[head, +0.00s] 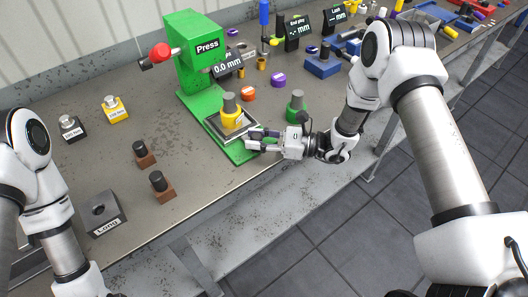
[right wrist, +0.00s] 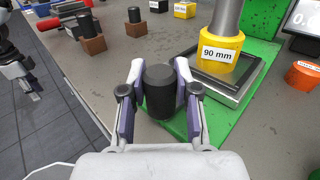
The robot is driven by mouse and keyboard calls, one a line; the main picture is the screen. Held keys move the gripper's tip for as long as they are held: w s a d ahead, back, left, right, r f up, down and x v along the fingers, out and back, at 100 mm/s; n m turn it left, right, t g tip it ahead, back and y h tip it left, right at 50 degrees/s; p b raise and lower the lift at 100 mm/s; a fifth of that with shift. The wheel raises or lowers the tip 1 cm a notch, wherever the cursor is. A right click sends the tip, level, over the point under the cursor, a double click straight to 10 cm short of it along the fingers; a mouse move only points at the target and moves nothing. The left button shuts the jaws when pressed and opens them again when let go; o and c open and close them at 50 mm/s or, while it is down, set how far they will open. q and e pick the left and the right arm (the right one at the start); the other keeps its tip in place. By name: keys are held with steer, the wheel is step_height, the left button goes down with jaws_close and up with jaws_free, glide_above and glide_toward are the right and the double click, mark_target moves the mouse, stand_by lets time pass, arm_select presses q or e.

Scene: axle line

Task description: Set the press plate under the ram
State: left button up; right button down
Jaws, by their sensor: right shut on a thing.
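The press plate (head: 213,122) is a dark square plate with a lighter rim, lying on the green base of the press (head: 188,60), in front of the ram column. A yellow 90 mm block (head: 232,117) with a grey shaft upright in it stands on the plate. The plate also shows in the right wrist view (right wrist: 233,98). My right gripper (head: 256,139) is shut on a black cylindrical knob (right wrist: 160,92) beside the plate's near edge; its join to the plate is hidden. My left gripper (right wrist: 30,86) shows small at the wrist view's left edge; its jaws are unclear.
A green block with a grey shaft (head: 296,105) stands right of the press. Two brown blocks with black knobs (head: 145,155) and a grey Long block (head: 104,212) stand at left. The table's front edge is close to my right gripper.

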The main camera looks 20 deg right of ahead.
steer(key=shift+w+a, duration=0.1)
steer(key=shift+w, duration=0.15)
steer(key=c, duration=0.8)
jaws_free()
steer(key=v, duration=1.2)
steer(key=shift+s, duration=0.1)
steer(key=shift+a, duration=0.1)
